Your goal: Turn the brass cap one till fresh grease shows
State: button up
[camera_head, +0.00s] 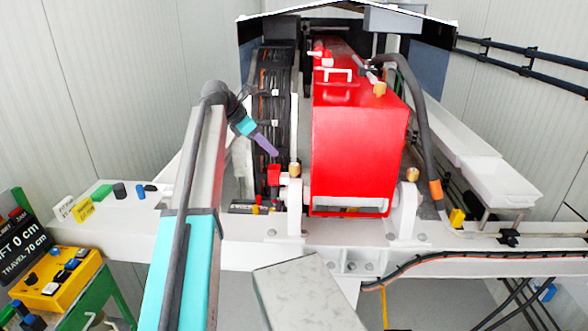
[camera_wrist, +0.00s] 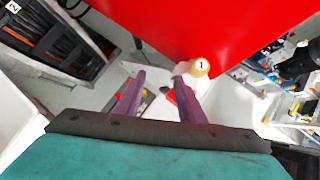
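In the wrist view a round brass cap marked 1 (camera_wrist: 198,68) sits by the lower edge of the red housing, to the right of my fingertips. In the head view a brass cap (camera_head: 295,170) stands at the housing's lower left corner; it looks like the same one, but no number can be read there. My gripper (camera_wrist: 160,76) has two purple fingers spread apart with nothing held between them. In the head view my gripper (camera_head: 275,151) hangs above and left of that cap, apart from it. No grease can be made out on the cap.
The red housing (camera_head: 355,140) fills the middle. Other brass caps sit at its right (camera_head: 412,175) and top (camera_head: 380,89). A red fitting (camera_head: 274,174) is close left of the near cap. A black hose (camera_head: 415,95) runs down the right. A yellow control box (camera_head: 57,278) stands at left.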

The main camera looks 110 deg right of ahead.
jog(key=shift+a+r+n+g+h+b, duration=0.1)
jog(key=shift+a+n+g+h+b, duration=0.3)
jog(key=shift+a+n+h+b, duration=0.45)
jog(key=w+a+r+n+g+h+b, duration=0.1)
jog(key=a+n+g+h+b, duration=0.1)
jog(key=a+n+b, duration=0.3)
jog(key=m+g+h+b, duration=0.1)
jog(key=b, duration=0.3)
send_near(293, 165)
jog(key=v, duration=0.3)
jog(key=shift+a+f+m+h+b, duration=0.25)
jog(key=shift+f+h+b, duration=0.1)
jog(key=shift+b, duration=0.3)
jog(key=shift+s+d, duration=0.1)
jog(key=shift+p+x, duration=1.35)
jog(key=shift+x, duration=5.45)
jog(key=shift+s+r, duration=0.1)
jog(key=c, duration=0.8)
